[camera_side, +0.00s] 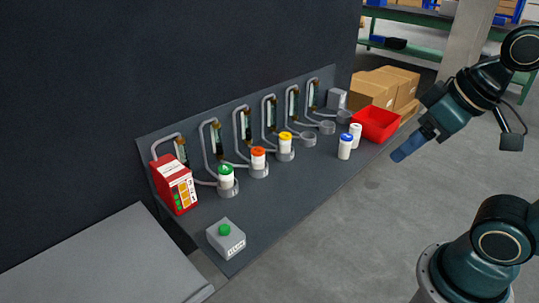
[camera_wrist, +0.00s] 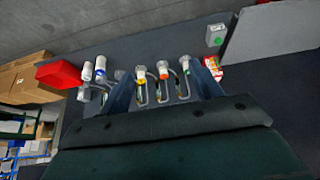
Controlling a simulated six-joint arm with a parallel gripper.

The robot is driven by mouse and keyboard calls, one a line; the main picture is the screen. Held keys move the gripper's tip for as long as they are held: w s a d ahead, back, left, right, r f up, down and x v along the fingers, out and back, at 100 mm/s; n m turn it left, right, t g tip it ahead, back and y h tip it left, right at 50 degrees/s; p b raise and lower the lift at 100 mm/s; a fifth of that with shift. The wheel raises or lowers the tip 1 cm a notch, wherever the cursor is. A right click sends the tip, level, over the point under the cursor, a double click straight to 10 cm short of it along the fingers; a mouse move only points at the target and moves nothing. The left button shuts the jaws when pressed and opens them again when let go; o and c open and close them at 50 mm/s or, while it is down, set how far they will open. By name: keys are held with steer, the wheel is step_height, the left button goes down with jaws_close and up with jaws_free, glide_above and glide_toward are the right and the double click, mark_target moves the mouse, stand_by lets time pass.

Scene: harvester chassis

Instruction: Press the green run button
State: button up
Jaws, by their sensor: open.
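The green run button (camera_side: 225,229) is a round cap on top of a small grey box (camera_side: 235,246) with a label on its front. The box sits at the near end of the dark bench. In the wrist view the button (camera_wrist: 217,41) shows at the upper right, on its grey box (camera_wrist: 211,32). My gripper (camera_side: 403,153) is in the air beyond the bench's far right end, well away from the button. In the wrist view my gripper (camera_wrist: 163,70) has its two fingers spread apart with nothing held between them.
A red control box (camera_side: 174,184) stands left of the button. Green-capped (camera_side: 226,177), orange-capped (camera_side: 258,158) and yellow-capped (camera_side: 285,143) bottles stand in round holders. Blue-capped (camera_side: 345,148) and white (camera_side: 355,135) bottles stand near a red bin (camera_side: 375,123). The bench around the button box is clear.

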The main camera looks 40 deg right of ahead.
steer(key=shift+c, duration=0.4)
steer(key=shift+w, duration=0.2)
steer(key=c, duration=1.1)
steer(key=shift+w+a, duration=0.15)
steer(key=shift+w, duration=0.05)
jaws_close()
steer(key=w+a+f+g+y, duration=0.1)
steer(key=w+a+f+y, duration=0.15)
steer(key=w, duration=0.55)
steer(key=w+a+f+g+y, duration=0.2)
steer(key=w+a, duration=0.1)
steer(key=w, duration=0.5)
steer(key=w+a+f+m+g+y, duration=0.1)
steer(key=w+f+y, duration=0.3)
steer(key=w+f, duration=0.5)
steer(key=shift+w+a+f+m, duration=0.15)
steer(key=shift+a+f+m, duration=0.25)
steer(key=shift+a+f, duration=0.55)
steer(key=shift+d+f, duration=0.15)
steer(key=shift+d, duration=0.05)
